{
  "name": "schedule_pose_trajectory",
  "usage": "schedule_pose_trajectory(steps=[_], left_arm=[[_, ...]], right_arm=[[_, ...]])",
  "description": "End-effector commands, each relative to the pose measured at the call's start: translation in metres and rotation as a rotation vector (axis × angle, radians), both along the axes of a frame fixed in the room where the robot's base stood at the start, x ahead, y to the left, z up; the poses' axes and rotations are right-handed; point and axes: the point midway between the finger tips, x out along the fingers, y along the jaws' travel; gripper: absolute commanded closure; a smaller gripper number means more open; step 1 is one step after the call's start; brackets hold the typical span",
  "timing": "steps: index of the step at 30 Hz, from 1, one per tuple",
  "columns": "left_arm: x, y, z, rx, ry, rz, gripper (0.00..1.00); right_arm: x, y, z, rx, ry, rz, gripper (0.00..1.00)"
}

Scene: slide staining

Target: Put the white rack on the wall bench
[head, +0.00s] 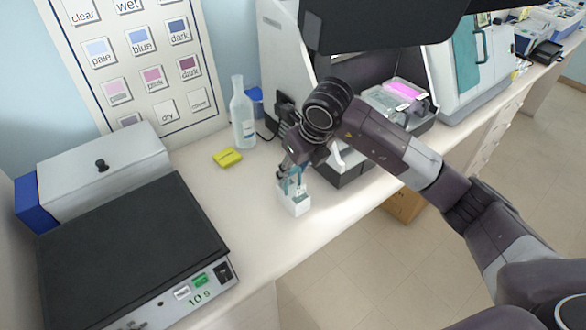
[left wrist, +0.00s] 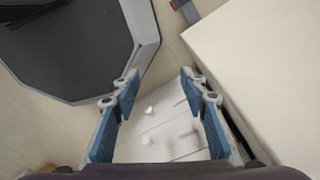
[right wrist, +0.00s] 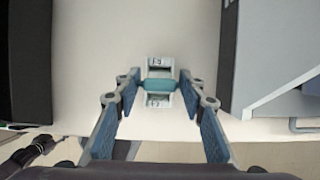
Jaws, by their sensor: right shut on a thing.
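The white rack (head: 293,203) with its teal handle is upright at the bench (head: 262,218), near the bench's front edge. I cannot tell whether its base touches the top. My right gripper (head: 292,172) is above it, shut on the handle. In the right wrist view the rack (right wrist: 159,100) shows between the fingers (right wrist: 160,82), with the teal handle across its middle. My left gripper (left wrist: 160,80) is open and empty in the left wrist view, above white drawer fronts (left wrist: 165,125); it is out of the head view.
A black-topped device (head: 130,260) marked "10 s" stands at left, with a grey lidded box (head: 95,175) behind. A yellow block (head: 227,157) and a clear bottle (head: 243,115) stand behind the rack. A grey machine (head: 350,170) is close on the right. Bare bench lies left of the rack.

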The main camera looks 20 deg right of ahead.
Motion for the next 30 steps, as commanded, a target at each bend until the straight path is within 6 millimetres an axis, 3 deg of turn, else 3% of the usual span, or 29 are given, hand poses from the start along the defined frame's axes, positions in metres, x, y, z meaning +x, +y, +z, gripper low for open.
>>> schedule_pose_trajectory(steps=[5,17,30], left_arm=[[0.0,0.0,-0.001,0.0,0.001,0.0,0.6],[0.0,0.0,0.0,-0.001,0.001,0.0,0.6],[0.0,-0.001,-0.023,-0.001,-0.001,0.0,0.6]], right_arm=[[0.0,0.0,0.0,0.0,0.0,0.0,0.45],[-0.001,0.0,0.006,0.001,-0.003,0.0,0.45],[-0.033,-0.012,0.086,-0.001,-0.006,0.001,0.45]])
